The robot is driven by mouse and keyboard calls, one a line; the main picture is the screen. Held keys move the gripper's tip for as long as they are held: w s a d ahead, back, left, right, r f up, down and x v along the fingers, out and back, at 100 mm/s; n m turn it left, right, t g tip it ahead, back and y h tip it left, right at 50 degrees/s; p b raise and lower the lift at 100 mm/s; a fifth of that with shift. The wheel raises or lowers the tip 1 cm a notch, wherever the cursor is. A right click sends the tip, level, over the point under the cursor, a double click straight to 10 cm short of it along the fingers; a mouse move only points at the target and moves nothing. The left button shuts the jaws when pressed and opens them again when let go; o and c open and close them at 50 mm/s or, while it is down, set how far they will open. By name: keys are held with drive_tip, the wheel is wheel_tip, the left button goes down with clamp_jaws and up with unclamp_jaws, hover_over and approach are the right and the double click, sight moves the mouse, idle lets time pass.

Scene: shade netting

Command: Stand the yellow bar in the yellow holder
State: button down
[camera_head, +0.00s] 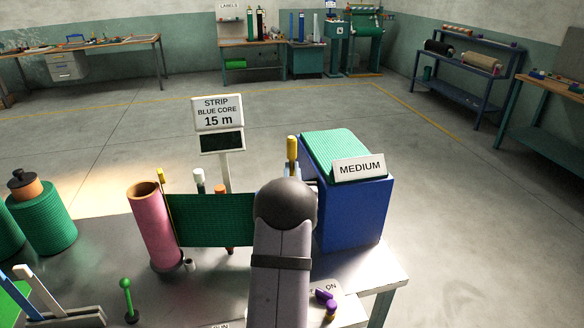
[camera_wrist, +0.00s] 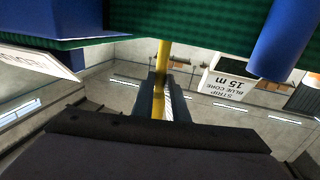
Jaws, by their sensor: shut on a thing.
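A yellow bar (camera_wrist: 161,58) stands between the two fingers of my gripper (camera_wrist: 160,100) in the wrist view, and the gripper is shut on it. In the head view a yellow bar's top (camera_head: 292,150) shows upright just behind my dark wrist, beside the blue box. My arm hides its lower part and my fingers there. Another thin yellow bar (camera_head: 163,188) stands at the left end of the green net strip (camera_head: 215,220), beside the pink tube (camera_head: 155,225). I cannot make out a yellow holder with certainty; my arm covers part of the table.
A blue box (camera_head: 355,215) with green netting on top and a MEDIUM sign (camera_head: 359,167) stands close on the right. A sign reading STRIP BLUE CORE 15 m (camera_head: 217,112) stands behind. Green rolls (camera_head: 45,220) and a green pin (camera_head: 128,300) are left. Purple-yellow pieces (camera_head: 327,302) lie front right.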

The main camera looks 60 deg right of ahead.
drive_tip(key=shift+f, duration=0.1)
idle(0.3)
drive_tip(key=shift+f+b, duration=2)
drive_tip(key=shift+b, duration=0.1)
drive_tip(key=shift+f+b, duration=2.35)
drive_tip(key=shift+b, duration=0.8)
idle(0.7)
drive_tip(key=c, duration=1.7)
unclamp_jaws()
drive_tip(key=shift+o, duration=0.2)
drive_tip(key=shift+a+f, duration=0.1)
drive_tip(key=b+v, duration=0.1)
drive_tip(key=v, duration=0.6)
drive_tip(key=shift+b, duration=0.4)
